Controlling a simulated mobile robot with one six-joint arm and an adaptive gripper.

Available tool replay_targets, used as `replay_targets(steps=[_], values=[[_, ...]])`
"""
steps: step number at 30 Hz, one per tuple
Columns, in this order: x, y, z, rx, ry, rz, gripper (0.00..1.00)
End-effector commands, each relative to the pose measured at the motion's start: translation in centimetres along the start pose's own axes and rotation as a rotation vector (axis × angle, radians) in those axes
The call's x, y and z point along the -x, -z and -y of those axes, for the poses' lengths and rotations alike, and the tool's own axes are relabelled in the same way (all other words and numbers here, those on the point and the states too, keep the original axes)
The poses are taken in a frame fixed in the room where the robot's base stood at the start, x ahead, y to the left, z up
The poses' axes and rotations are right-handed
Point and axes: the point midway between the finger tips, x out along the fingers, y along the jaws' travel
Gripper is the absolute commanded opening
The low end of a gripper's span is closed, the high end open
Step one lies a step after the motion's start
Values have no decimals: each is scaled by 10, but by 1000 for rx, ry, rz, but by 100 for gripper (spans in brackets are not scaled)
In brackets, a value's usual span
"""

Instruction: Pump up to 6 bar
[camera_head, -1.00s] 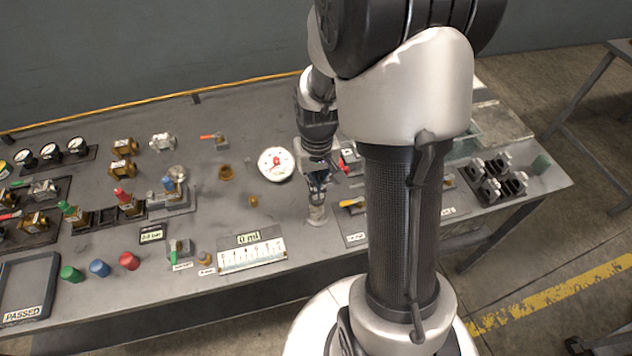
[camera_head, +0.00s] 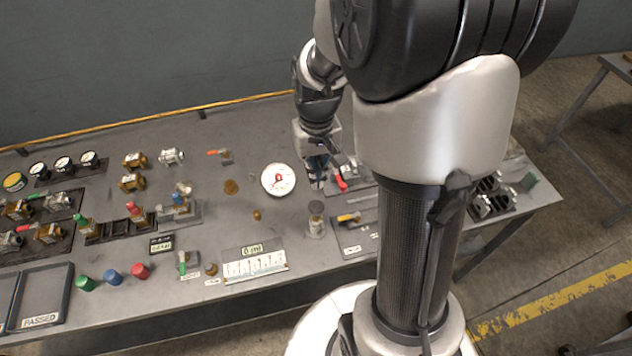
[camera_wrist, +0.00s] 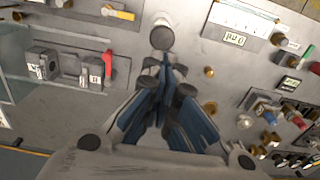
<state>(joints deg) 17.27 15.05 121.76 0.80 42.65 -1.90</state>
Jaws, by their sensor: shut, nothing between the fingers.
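A white round gauge (camera_head: 278,180) with red on its face lies on the bench left of my gripper. A small dark display (camera_head: 162,245) stands at the front left; its digits look like a bar reading but are too small to be sure. A short upright cylinder with a dark round top (camera_head: 317,222) stands just in front of my gripper; in the wrist view its top (camera_wrist: 162,38) shows beyond the fingertips. My gripper (camera_head: 318,182) is shut and empty, behind the cylinder and apart from it; its blue fingers (camera_wrist: 165,75) point down.
A red lever (camera_head: 341,183) stands close right of my gripper, and a yellow-handled valve (camera_head: 349,218) right of the cylinder. A "0 ml" panel (camera_head: 255,265) is front left. Valves with coloured caps and a PASSED tray (camera_head: 40,320) fill the left. My arm hides part of the right.

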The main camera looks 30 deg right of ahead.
Motion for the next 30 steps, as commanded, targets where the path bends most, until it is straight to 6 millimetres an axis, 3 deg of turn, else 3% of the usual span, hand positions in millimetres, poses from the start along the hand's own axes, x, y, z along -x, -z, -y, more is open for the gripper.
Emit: replay_targets(steps=[6, 30], values=[[21, 1, 0, 0, 0, -2, 0], [22, 0, 0, 0, 0, -1, 0]])
